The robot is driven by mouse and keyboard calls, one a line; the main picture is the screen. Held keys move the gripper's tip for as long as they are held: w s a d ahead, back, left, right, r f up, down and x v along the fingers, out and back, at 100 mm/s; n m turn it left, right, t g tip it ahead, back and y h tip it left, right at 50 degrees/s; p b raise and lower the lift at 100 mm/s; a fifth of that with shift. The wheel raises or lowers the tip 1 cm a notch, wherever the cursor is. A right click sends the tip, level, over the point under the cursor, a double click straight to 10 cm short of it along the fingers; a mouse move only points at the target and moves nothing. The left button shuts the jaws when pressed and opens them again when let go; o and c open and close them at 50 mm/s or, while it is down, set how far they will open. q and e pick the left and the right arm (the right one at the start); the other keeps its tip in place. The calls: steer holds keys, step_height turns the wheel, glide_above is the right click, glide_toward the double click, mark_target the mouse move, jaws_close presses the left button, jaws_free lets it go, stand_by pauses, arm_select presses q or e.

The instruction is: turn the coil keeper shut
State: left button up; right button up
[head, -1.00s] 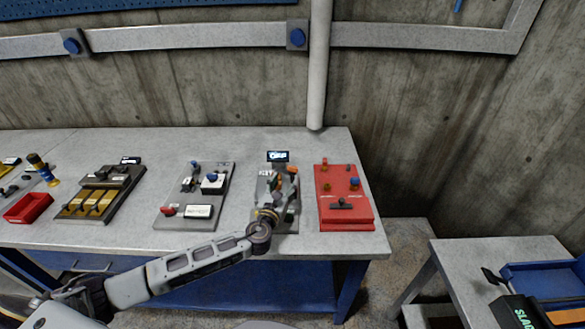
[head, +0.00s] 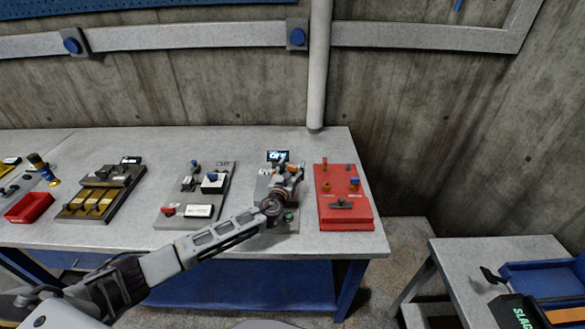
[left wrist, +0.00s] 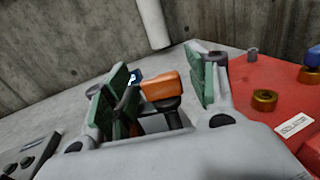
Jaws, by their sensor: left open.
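An orange-topped handle (left wrist: 158,86) on a dark stem stands between my left fingers in the left wrist view; I take it for the coil keeper. My left gripper (head: 287,175) is over the grey panel (head: 264,188) in the head view and largely hides the handle there. It also shows in the left wrist view (left wrist: 163,90), with green-padded fingers spread on either side of the handle. I cannot tell whether a pad touches it. A small lit display (head: 278,156) stands at the panel's back, partly covered. My right gripper is not in view.
A red panel (head: 343,219) with knobs and a dark handle stands close to the right. A grey panel with a white label (head: 199,211) lies to the left, then a panel with yellow parts (head: 94,201) and a red tray (head: 28,207). Bare bench lies between them.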

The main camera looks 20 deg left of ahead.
arm_select(q)
steer(key=shift+w, duration=0.2)
jaws_close()
stand_by(0.4)
